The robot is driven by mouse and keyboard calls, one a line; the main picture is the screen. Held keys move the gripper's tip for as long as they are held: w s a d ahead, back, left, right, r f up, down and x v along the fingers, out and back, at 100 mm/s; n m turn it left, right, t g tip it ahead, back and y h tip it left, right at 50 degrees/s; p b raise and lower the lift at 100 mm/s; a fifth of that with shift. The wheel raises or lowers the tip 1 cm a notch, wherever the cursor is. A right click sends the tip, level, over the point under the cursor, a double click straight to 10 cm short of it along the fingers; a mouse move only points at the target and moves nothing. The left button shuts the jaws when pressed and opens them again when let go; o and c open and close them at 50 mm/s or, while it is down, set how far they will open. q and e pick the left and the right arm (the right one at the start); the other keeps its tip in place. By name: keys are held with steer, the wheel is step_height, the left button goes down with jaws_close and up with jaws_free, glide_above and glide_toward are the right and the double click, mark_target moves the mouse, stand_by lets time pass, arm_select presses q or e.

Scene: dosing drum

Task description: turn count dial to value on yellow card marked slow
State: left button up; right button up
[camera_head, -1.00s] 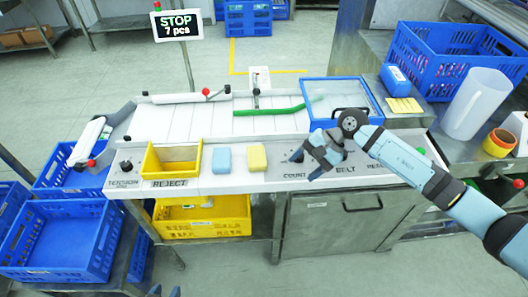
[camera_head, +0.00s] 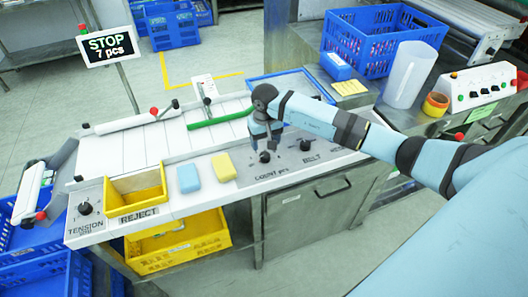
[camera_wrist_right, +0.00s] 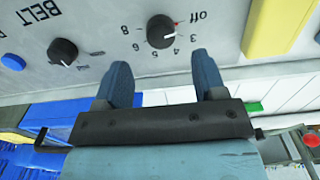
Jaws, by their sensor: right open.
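The count dial (camera_head: 264,157) is a black knob on the grey front panel, above the COUNT label. It also shows in the right wrist view (camera_wrist_right: 162,31), with printed numbers, "off" and a small red mark around it. Its light pointer line seems to face near 3, but I cannot be sure. My right gripper (camera_head: 262,147) points down at the dial. In the wrist view its open fingers (camera_wrist_right: 162,66) are empty, either side of the knob's line and apparently short of it. A yellow card (camera_head: 349,88) lies at the back right; its writing is unreadable. My left gripper is out of view.
The belt dial (camera_head: 305,145) is close right of the count dial. A yellow block (camera_head: 223,167) and a blue block (camera_head: 189,178) lie to its left, then the yellow reject bin (camera_head: 135,187). A sign (camera_head: 111,46) reads "STOP 7 pcs". A green bar (camera_head: 220,119) lies behind.

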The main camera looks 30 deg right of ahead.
mark_target(265, 155)
step_height(265, 155, down, 6)
steer(key=shift+f, duration=0.1)
steer(key=shift+c, duration=0.4)
